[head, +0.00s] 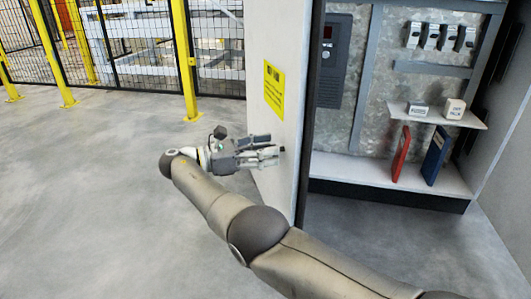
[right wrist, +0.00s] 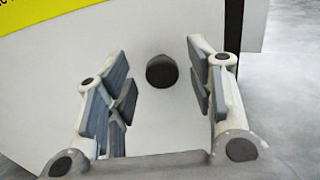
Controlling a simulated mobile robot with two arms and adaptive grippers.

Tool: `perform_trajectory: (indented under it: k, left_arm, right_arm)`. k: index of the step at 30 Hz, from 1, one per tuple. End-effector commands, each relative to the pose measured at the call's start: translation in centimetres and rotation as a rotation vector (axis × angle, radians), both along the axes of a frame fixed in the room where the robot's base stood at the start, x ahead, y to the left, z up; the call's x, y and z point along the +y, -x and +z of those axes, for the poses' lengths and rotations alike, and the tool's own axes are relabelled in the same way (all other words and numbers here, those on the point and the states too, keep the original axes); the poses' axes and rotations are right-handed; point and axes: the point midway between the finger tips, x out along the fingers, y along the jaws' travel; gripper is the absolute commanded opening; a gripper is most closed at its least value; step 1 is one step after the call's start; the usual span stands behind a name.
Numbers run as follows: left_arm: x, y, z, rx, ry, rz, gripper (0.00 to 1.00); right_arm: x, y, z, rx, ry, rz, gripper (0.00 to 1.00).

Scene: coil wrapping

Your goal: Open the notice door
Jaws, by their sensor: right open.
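The notice door (head: 272,45) is a pale upright panel with a yellow notice (head: 274,90) on its face. It stands open, with the cabinet interior showing to its right. My right gripper (head: 279,153) is open at the door's face, below the notice. In the right wrist view a dark round knob (right wrist: 161,71) sticks out from the pale door, between the open fingers (right wrist: 162,88) and beyond them, with a gap on each side. The yellow notice shows at that view's top left (right wrist: 50,12). My left gripper is not in view.
The cabinet holds a dark panel (head: 334,60), a small shelf (head: 437,117) with two small boxes, and a red binder (head: 401,154) and blue binder (head: 436,155) on its base ledge. A yellow-posted mesh fence (head: 140,50) stands behind. The grey floor (head: 90,200) at left is clear.

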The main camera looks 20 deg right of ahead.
Motion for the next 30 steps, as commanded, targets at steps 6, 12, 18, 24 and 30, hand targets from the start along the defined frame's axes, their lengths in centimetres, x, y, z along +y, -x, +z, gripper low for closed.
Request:
perform_trajectory:
  k: [6,12,18,24,30]
  left_arm:
    - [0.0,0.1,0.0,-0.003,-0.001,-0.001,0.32]
    - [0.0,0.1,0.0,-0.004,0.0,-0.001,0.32]
    - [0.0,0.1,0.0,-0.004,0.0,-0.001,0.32]
    - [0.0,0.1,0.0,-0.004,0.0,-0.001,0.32]
    - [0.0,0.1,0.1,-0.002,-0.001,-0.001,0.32]
  right_arm:
    - [-0.1,0.1,2.8,-0.006,0.001,-0.005,0.49]
    - [-0.1,0.1,6.8,-0.002,0.0,-0.005,0.49]
    - [-0.1,0.1,8.8,0.001,-0.001,-0.006,0.49]
    - [-0.1,0.1,9.2,0.003,0.0,-0.006,0.49]
    - [-0.1,0.0,9.1,0.001,-0.002,0.0,0.39]
